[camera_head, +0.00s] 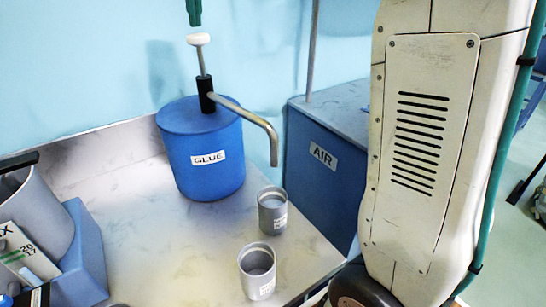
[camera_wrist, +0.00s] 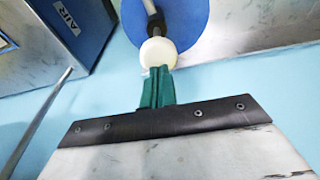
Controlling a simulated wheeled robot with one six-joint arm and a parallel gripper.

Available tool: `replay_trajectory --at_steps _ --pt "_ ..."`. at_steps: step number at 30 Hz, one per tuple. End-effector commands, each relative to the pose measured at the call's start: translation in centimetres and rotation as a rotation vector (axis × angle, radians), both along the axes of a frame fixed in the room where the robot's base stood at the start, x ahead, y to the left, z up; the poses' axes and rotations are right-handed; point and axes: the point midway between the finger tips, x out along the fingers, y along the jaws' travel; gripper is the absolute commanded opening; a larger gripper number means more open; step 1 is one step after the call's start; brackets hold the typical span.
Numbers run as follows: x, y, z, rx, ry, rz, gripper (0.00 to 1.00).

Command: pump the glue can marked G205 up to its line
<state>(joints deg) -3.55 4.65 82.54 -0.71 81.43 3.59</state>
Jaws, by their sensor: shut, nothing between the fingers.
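A blue glue drum (camera_head: 205,155) labelled GLUE stands on the bench with a pump on top. The pump has a white knob (camera_head: 198,39) on a raised grey rod and a bent metal spout (camera_head: 250,116). One grey can (camera_head: 264,212) stands below the spout's tip; a second grey can (camera_head: 257,284) stands nearer. Their labels are too small to read, so I cannot tell which is G205. My gripper (camera_head: 195,22) has green fingers, shut and empty, just above the knob. The wrist view shows the fingertips (camera_wrist: 158,72) by the knob (camera_wrist: 158,52); contact is unclear.
A blue AIR cabinet (camera_head: 325,165) stands right of the drum, with a thin upright pole (camera_head: 313,45) behind. A blue holder (camera_head: 85,250) with a grey container (camera_head: 40,212) and a box is at the left. The bench middle is clear.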

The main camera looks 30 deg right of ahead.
Motion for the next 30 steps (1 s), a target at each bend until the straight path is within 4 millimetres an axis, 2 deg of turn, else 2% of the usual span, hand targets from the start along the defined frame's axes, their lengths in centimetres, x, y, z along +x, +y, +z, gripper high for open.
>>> replay_trajectory --at_steps 14,30 --pt "0.0 0.0 -0.1 0.000 -0.001 0.000 0.00" --pt "0.0 0.0 -2.5 0.000 0.001 0.000 0.00"
